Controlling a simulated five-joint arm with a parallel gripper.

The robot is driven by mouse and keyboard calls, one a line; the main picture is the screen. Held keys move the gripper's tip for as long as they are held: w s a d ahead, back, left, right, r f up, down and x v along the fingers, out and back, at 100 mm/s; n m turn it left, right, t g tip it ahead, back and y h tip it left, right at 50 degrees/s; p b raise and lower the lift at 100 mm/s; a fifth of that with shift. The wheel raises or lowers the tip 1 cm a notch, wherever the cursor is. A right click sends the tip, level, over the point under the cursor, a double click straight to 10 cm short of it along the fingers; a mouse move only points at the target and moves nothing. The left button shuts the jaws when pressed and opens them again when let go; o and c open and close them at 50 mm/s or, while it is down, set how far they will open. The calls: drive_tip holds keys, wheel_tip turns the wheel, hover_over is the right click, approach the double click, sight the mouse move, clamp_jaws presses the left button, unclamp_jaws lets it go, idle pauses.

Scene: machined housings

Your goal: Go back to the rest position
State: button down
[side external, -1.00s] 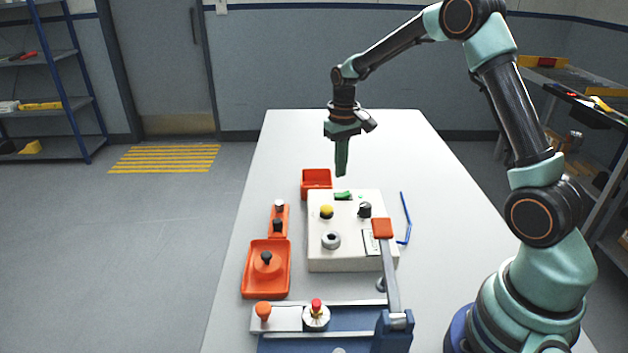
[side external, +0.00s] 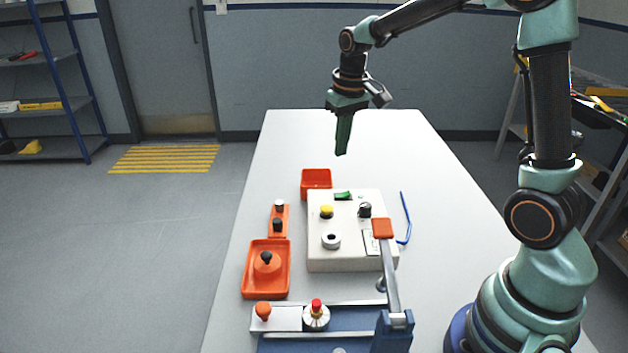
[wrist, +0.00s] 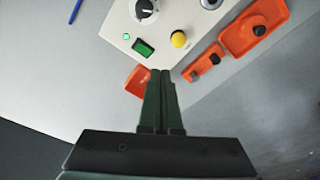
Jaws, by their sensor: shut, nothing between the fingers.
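My gripper (side external: 341,152) is shut and empty, pointing down in the air above the far part of the table, beyond the white housing in the side view. In the wrist view its two green fingers (wrist: 162,74) are together with nothing between them. The white housing (side external: 325,257) stands on the table with a yellow button, a black knob, a green rocker and a grey ring on top. In the wrist view the housing (wrist: 130,22) lies ahead of the fingertips, and a small green light shows beside the rocker.
An orange bin (side external: 316,184) sits behind the housing. Orange trays with black-knobbed parts (side external: 247,280) lie to its left. A blue fixture with a lever (side external: 391,280) is at the front. A blue hooked rod (side external: 405,220) lies right. The table's far end (side external: 290,130) is clear.

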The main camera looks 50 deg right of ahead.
drive_tip(key=s+a+r+n+t, duration=0.1)
drive_tip(key=s+a+r+t, duration=0.1)
drive_tip(key=s, duration=0.5)
drive_tip(key=s+a+r+n+t, duration=0.1)
drive_tip(key=s+a+r+t, duration=0.1)
drive_tip(key=s+a+r, duration=0.2)
drive_tip(key=s+a, duration=0.2)
drive_tip(key=s, duration=0.1)
drive_tip(key=shift+a, duration=0.35)
